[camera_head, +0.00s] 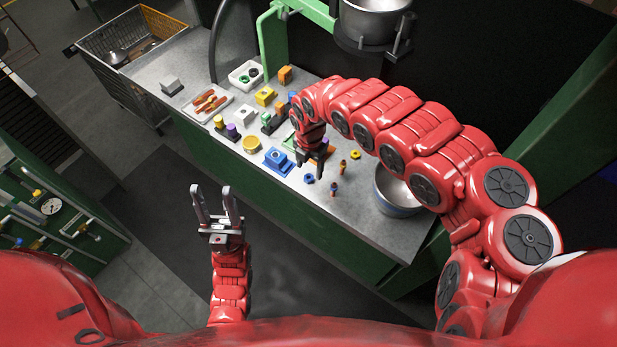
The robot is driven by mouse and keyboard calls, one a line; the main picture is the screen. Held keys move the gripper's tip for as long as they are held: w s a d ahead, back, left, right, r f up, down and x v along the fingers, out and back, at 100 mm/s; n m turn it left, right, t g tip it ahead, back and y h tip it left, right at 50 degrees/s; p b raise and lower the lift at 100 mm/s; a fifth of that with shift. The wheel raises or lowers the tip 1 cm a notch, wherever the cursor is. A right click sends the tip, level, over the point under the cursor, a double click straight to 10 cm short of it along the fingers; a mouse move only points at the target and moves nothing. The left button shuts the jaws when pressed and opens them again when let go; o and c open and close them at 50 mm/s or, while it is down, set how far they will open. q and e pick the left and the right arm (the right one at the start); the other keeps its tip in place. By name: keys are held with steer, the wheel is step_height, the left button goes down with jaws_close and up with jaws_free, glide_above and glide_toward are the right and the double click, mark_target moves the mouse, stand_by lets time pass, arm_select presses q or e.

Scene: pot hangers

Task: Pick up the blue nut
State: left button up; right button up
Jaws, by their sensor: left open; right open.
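The small blue nut (309,179) lies on the grey workbench (365,215), near its front edge, right of a blue block with a round top (278,161). My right gripper (312,160) points down just above and behind the nut. Its dark fingers are apart, and nothing shows between them. The red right arm hides part of the bench behind it. My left gripper (213,197) is open and empty, pointing up over the floor in front of the bench.
Two small upright bolts (334,188) and a yellow nut (355,155) stand or lie right of the blue nut. A metal pot (395,195) is further right. Coloured blocks and a white tray (208,103) crowd the left. A pot (372,20) hangs on a green frame.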

mark_target(308, 178)
steer(key=shift+w+a+f+p, duration=0.15)
steer(key=shift+f+p, duration=0.1)
steer(key=shift+f, duration=0.5)
steer(key=shift+s+a+f+p, duration=0.1)
steer(key=shift+f+p, duration=0.15)
steer(key=shift+f, duration=0.55)
steer(key=shift+w+a+f+p, duration=0.15)
steer(key=shift+f+p, duration=0.1)
steer(key=shift+f, duration=0.5)
steer(key=shift+d+f, duration=0.15)
steer(key=shift+f, duration=0.35)
steer(key=shift+c, duration=0.2)
jaws_close()
